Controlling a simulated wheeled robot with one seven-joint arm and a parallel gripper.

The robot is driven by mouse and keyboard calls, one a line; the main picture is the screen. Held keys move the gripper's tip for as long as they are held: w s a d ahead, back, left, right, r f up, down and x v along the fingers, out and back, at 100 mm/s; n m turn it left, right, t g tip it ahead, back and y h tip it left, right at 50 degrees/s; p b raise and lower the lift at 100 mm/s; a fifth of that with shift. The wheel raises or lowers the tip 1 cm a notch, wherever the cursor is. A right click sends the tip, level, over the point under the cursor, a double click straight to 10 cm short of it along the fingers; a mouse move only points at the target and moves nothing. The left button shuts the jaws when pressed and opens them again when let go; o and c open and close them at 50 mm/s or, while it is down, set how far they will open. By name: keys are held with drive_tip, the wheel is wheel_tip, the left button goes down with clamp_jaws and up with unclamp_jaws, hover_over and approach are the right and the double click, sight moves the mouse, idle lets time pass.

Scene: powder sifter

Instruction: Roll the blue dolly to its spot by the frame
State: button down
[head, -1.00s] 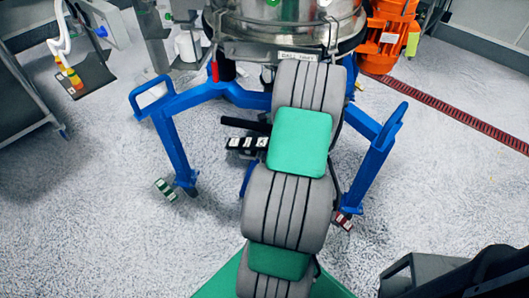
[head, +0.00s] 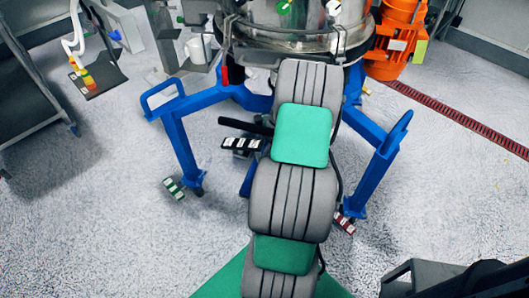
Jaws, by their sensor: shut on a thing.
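The blue dolly (head: 178,150) stands on the floor in the middle of the head view. Its splayed legs have looped ends, a left one (head: 163,95) and a right one (head: 398,130). A green-and-white pedal (head: 173,188) is at the left foot, a red-and-white pedal (head: 344,223) at the right foot, and a black-and-white one (head: 240,144) near the middle. A round steel vessel (head: 300,38) is above the dolly at the back. My grey and green arm reaches over the dolly's middle and hides part of it. My gripper is hidden behind the arm, so its hold is not visible.
An orange motor (head: 396,45) stands at the back right. A red floor drain (head: 460,119) runs along the right. A grey shelf cart (head: 25,85) and a panel with a coloured light stack (head: 87,78) are at the left. The floor between cart and dolly is clear.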

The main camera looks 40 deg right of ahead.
drive_tip(key=shift+w+r, duration=0.1)
drive_tip(key=shift+w+a+p, duration=0.25)
drive_tip(key=shift+w+p, duration=0.3)
drive_tip(key=shift+p, duration=0.05)
drive_tip(key=shift+w+a, duration=0.1)
drive_tip(key=shift+w, duration=0.1)
drive_tip(key=c, duration=1.2)
unclamp_jaws()
drive_tip(key=v, duration=1.2)
drive_tip(key=shift+s, duration=0.1)
